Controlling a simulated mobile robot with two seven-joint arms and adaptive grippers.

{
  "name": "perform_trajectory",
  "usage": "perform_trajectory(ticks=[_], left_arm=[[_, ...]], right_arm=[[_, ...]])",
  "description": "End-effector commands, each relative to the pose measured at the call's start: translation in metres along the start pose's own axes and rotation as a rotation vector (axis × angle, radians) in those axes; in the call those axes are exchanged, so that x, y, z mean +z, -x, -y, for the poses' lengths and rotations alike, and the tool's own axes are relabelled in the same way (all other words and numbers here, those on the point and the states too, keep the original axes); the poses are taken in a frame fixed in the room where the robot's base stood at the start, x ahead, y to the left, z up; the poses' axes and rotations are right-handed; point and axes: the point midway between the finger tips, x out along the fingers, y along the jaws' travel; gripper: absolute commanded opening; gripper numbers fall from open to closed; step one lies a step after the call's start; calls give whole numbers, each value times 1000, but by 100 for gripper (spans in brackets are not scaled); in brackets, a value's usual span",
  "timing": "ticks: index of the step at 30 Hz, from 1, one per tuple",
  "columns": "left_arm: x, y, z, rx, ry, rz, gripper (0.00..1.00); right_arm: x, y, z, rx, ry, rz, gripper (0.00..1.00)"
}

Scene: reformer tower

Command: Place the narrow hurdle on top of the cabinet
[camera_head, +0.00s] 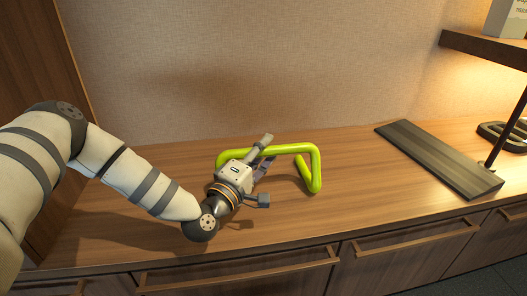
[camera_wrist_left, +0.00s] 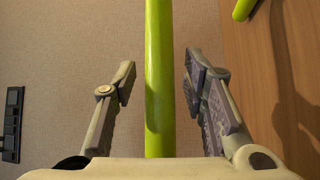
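The narrow hurdle (camera_head: 290,149) is a bright yellow-green bent tube at the middle of the wooden cabinet top (camera_head: 362,205). Its right leg bends down and back near the cabinet surface; I cannot tell for sure if it touches. My left gripper (camera_head: 265,157) is at the hurdle's top bar and hides part of its left side. In the left wrist view the bar (camera_wrist_left: 159,110) runs between the two fingers of the gripper (camera_wrist_left: 159,68), with gaps on both sides. The left gripper is open around the bar. My right gripper is not in view.
A dark flat board (camera_head: 438,157) lies on the cabinet top to the right. Black round-handled objects (camera_head: 503,137) and a thin stand sit farther right. A shelf (camera_head: 485,47) with a box (camera_head: 507,20) overhangs there. The wall (camera_head: 250,70) is close behind.

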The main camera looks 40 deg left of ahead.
Motion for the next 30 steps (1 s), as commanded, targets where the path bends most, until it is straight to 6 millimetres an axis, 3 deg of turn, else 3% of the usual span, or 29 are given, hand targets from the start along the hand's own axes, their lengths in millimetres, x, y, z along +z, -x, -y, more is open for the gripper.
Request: perform_trajectory(ticks=[2,4,12,16,21,30], left_arm=[[-1,-1,-6,2,1,0,39],[0,11,-4,-2,1,1,39],[0,84,-4,-3,1,0,39],[0,108,-4,-2,1,1,39],[0,120,-4,1,1,0,39],[0,120,-4,1,0,0,39]], right_arm=[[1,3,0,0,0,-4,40],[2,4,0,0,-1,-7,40],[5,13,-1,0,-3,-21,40],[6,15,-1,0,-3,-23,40],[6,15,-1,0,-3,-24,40],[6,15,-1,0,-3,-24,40]])
